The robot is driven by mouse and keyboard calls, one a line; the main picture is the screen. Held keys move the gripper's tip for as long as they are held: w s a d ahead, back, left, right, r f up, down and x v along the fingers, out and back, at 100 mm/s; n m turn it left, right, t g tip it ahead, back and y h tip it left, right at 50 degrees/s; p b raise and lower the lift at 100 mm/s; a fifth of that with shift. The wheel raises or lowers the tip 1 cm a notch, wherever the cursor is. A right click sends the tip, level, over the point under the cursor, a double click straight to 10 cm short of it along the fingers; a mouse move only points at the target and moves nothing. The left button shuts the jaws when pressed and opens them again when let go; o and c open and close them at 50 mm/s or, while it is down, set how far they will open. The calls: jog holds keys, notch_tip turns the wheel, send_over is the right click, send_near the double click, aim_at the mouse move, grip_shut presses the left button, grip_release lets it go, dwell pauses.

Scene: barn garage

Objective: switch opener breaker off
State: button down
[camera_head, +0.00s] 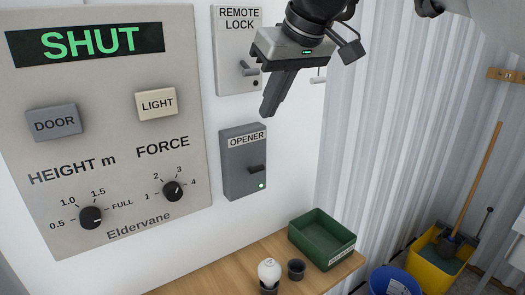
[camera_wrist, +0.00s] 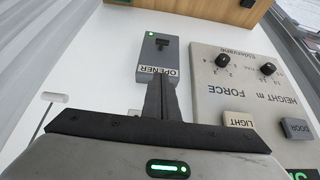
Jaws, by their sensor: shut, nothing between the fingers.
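The opener breaker is a grey box labelled OPENER (camera_head: 240,175) on the white wall, right of the big control panel. Its dark lever (camera_head: 257,168) juts out from the lower half, above a small lit green light (camera_head: 262,185). In the wrist view the opener box (camera_wrist: 146,57) appears upside down, with its lever (camera_wrist: 163,43) and the green light near its top edge. My gripper (camera_head: 268,112) is shut and empty, fingers pointing down, just above the box's top right in the head view. It also shows in the wrist view (camera_wrist: 161,79), its tips overlapping the OPENER label. Contact cannot be told.
The control panel (camera_head: 110,110) reads SHUT and carries buttons and knobs. The REMOTE LOCK box (camera_head: 228,80) sits above the opener. Below, a wooden bench (camera_head: 205,285) holds a green bin (camera_head: 322,240), a dark cup (camera_head: 296,268) and a white bulb-like object (camera_head: 269,270).

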send_over(253, 167)
jog(key=s+d, duration=0.1)
jog(key=s, duration=0.1)
notch_tip(253, 167, down, 8)
jog(key=shift+w+d+f+b, duration=0.1)
jog(key=shift+w+b, duration=0.05)
jog(key=shift+b, duration=0.3)
jog(key=f, duration=0.4)
jog(key=shift+s+d+f+b, duration=0.1)
jog(key=shift+s+d+b, duration=0.1)
jog(key=shift+b, duration=0.1)
jog(key=shift+f+b, duration=0.15)
jog(key=shift+b, duration=0.25)
jog(key=shift+s+f+t+y+b, duration=0.1)
jog(key=shift+s+t+y+b, duration=0.15)
jog(key=shift+b, duration=0.55)
